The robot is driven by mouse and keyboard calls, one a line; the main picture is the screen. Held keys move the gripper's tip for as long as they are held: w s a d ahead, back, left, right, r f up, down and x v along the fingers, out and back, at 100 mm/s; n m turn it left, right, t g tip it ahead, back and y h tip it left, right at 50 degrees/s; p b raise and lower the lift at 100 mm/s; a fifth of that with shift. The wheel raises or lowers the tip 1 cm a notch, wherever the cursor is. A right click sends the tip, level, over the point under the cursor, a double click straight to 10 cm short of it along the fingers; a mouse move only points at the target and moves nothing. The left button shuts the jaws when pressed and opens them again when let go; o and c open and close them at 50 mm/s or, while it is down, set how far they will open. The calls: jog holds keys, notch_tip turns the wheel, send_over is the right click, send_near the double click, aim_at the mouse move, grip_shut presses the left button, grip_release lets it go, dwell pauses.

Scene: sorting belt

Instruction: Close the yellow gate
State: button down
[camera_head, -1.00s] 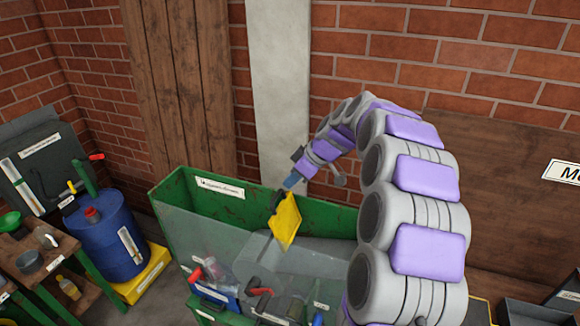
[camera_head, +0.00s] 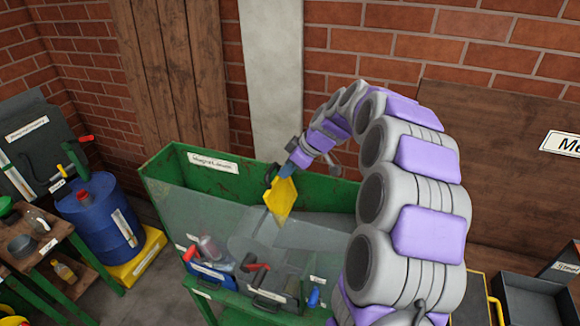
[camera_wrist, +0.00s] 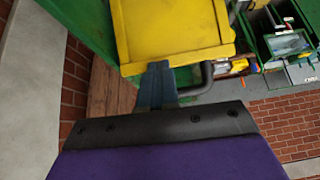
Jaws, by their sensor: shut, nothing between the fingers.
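The yellow gate (camera_head: 280,200) is a flat plate with a dark piece at its upper left, standing tilted inside the green sorting bin (camera_head: 335,189). It also fills the upper middle of the wrist view (camera_wrist: 175,30). My gripper (camera_head: 288,169) is at the gate's upper edge in the head view. In the wrist view its blue fingers (camera_wrist: 156,85) are shut with nothing between them. Their tips are at the gate's near edge; whether they touch it I cannot tell. My purple and grey arm arches in from the right.
Trays with red-handled and other small items (camera_head: 210,268) stand at the bin's front. A blue drum (camera_head: 97,225) and a wooden bench (camera_head: 40,245) are at the left. A brick wall (camera_head: 440,60) is behind. A dark crate (camera_head: 535,300) is at the lower right.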

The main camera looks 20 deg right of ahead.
aim_at(276, 185)
jog(key=a, duration=0.3)
jog(key=shift+s+a+r, duration=0.1)
jog(key=shift+s+a, duration=0.25)
jog(key=shift+a, duration=0.05)
jog(key=shift+d, duration=0.35)
jog(key=shift+w+d, duration=0.2)
jog(key=shift+d, duration=0.1)
